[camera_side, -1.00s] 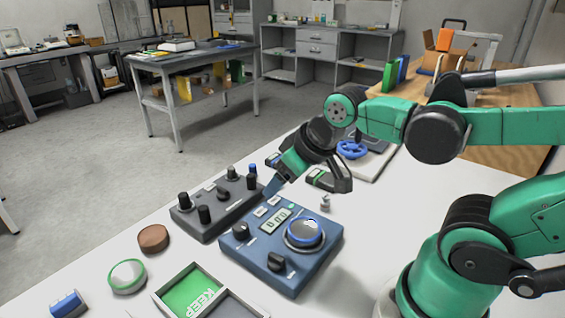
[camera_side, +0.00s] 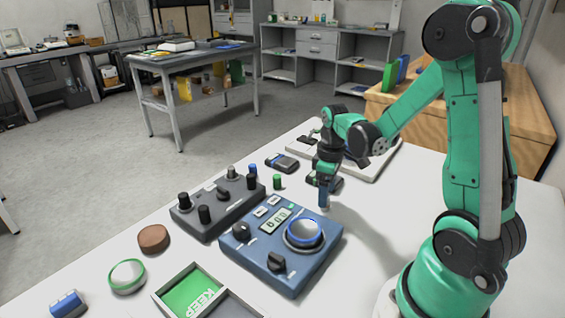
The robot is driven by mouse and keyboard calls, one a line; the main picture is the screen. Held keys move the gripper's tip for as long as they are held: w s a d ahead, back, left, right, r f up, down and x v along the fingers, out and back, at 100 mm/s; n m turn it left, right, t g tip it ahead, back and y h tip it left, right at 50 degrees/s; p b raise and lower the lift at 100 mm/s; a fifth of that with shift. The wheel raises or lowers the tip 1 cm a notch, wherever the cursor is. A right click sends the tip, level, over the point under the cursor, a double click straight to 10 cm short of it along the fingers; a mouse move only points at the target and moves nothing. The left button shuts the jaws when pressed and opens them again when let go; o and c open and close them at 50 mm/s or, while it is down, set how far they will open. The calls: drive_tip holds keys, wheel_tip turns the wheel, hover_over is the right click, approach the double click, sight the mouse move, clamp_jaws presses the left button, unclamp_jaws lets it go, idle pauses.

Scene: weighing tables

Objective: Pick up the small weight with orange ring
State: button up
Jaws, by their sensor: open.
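My gripper (camera_side: 324,192) points straight down, just behind the blue scale box on the white table. Its jaws are open. They are low over the spot where a small pale-grey weight stood in the earlier view. That weight is now mostly or wholly hidden by the fingers, and I cannot tell whether they touch it. No orange ring can be made out on any small piece. A small green cylinder (camera_side: 277,181) stands left of my gripper. A dark cylinder (camera_side: 252,182) stands by the grey knob box.
The blue scale box (camera_side: 243,262) with a round pan (camera_side: 304,233) is close in front of my gripper. A grey knob box (camera_side: 215,208) stands left. A green KEEP tray (camera_side: 160,293), brown disc (camera_side: 153,238) and green-rimmed disc (camera_side: 127,276) lie nearer. Table right of the scale is clear.

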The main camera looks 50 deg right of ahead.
drive_tip(key=shift+f, duration=1.25)
drive_tip(key=shift+c, duration=0.2)
clamp_jaws()
drive_tip(key=shift+r, duration=0.15)
